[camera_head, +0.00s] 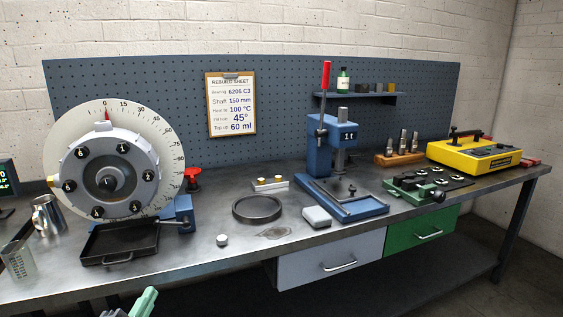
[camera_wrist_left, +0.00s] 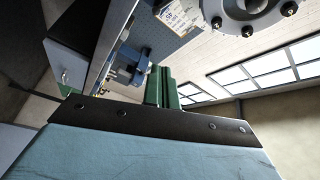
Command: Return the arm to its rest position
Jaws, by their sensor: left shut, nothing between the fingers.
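My left gripper (camera_head: 146,298) shows only at the bottom edge of the head view, as pale green fingers in front of and below the bench's front edge. It is shut and empty, touching nothing that I can see. In the left wrist view the green fingers (camera_wrist_left: 163,88) are together, with the bench and pegboard tilted behind them. My right gripper is not in view.
The steel workbench (camera_head: 200,262) carries a rotor with a dial (camera_head: 108,170), a black tray (camera_head: 119,246), a dark ring (camera_head: 257,208), a blue press (camera_head: 340,165) and a yellow case (camera_head: 470,152). A grey drawer (camera_head: 330,262) and green drawer (camera_head: 420,232) are below.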

